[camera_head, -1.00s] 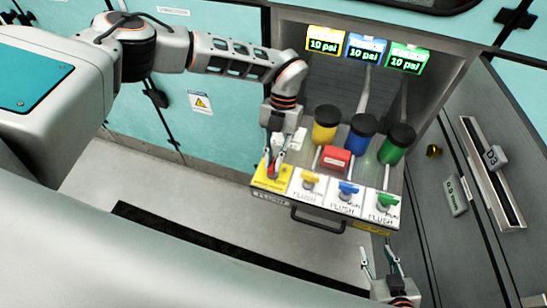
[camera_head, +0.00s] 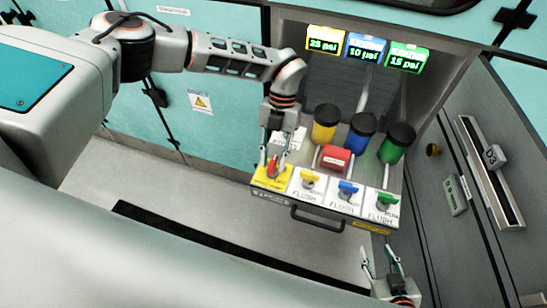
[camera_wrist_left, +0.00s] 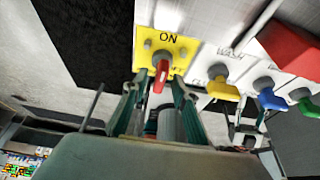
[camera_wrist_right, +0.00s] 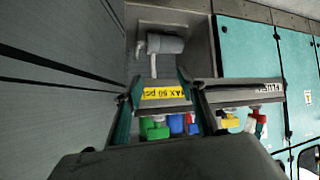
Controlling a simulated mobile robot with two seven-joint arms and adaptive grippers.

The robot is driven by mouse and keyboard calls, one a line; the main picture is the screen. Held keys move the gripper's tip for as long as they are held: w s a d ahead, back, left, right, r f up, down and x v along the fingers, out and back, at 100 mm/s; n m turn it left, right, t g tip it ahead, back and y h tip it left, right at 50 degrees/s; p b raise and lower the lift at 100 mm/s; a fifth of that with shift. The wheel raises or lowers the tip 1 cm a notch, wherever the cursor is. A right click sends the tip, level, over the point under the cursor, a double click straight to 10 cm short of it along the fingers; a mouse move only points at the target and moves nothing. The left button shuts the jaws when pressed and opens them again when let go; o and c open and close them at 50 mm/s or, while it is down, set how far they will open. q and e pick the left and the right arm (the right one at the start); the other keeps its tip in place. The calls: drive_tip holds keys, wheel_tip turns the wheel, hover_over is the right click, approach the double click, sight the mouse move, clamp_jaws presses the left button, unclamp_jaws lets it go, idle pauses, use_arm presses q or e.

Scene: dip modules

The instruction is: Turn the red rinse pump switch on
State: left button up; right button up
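The red rinse pump switch (camera_head: 272,167) stands on a yellow plate (camera_head: 284,184) at the left end of the panel. My right gripper (camera_head: 381,264) is open and empty, below and to the right of the panel.
Yellow (camera_head: 310,179), blue (camera_head: 348,188) and green (camera_head: 387,201) valves sit right of the switch. Behind them are a red block (camera_head: 335,158) and several black-capped bottles. Displays above read 25, 10 and 15 psi. A drawer handle (camera_head: 318,219) juts out in front.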

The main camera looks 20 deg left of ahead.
use_arm(q)
drive_tip(key=v, duration=1.2)
